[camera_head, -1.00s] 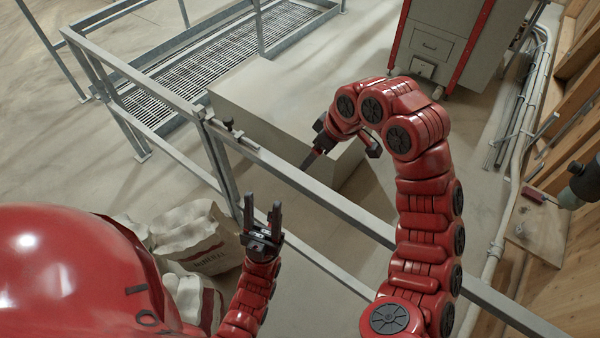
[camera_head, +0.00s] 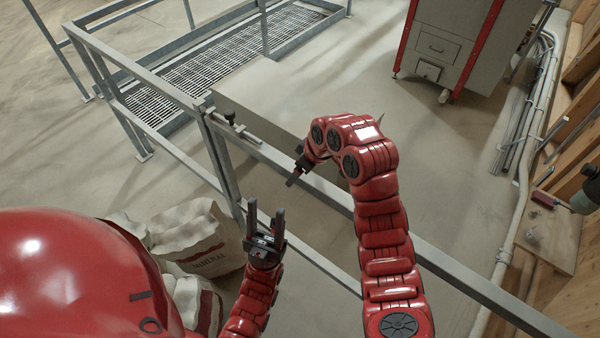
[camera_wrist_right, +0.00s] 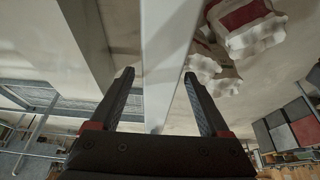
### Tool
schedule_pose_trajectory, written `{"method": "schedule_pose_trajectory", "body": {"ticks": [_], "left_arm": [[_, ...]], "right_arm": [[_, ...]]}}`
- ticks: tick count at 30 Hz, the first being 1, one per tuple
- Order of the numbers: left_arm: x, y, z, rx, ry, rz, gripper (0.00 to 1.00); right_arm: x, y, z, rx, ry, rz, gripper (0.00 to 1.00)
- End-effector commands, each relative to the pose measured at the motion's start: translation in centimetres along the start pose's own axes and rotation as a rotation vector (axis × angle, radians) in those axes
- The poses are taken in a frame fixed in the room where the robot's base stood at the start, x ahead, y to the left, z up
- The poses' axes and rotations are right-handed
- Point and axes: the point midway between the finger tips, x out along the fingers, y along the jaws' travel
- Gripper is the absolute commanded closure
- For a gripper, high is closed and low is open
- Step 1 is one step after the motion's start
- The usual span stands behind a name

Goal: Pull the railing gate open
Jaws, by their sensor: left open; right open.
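The railing gate (camera_head: 335,194) is a grey metal frame whose top rail runs diagonally from the latch post to the lower right. A latch (camera_head: 234,123) with a dark knob sits at its upper left end. My right gripper (camera_head: 290,182) is at the top rail, right of the latch, and its fingers are partly hidden. In the right wrist view, my open right gripper (camera_wrist_right: 160,100) has a pale rail (camera_wrist_right: 165,60) running between its two fingers; I cannot tell if they touch. My left gripper (camera_head: 265,218) is open and empty, pointing up, on the near side of the gate.
Mineral sacks (camera_head: 200,240) lie on the floor at the lower left, and also show in the right wrist view (camera_wrist_right: 245,22). A pale box-like block (camera_head: 255,100) stands behind the gate. A grey and red cabinet (camera_head: 450,45) is at the back. Open floor lies right of the block.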

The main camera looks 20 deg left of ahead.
Motion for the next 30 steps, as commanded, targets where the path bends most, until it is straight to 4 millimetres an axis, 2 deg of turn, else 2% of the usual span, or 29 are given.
{"method": "schedule_pose_trajectory", "body": {"ticks": [10, 23, 30], "left_arm": [[-0.02, 0.00, 0.00, 0.000, 0.000, 0.000, 0.50], [-0.02, 0.00, 0.01, 0.000, 0.000, 0.000, 0.50], [-0.02, 0.00, 0.00, 0.000, 0.000, 0.000, 0.50]], "right_arm": [[0.41, 0.01, -0.01, -0.001, 0.001, 0.001, 0.22], [0.40, 0.01, -0.01, -0.001, 0.001, 0.001, 0.99], [0.40, 0.01, -0.01, -0.001, 0.001, 0.000, 1.00]]}}
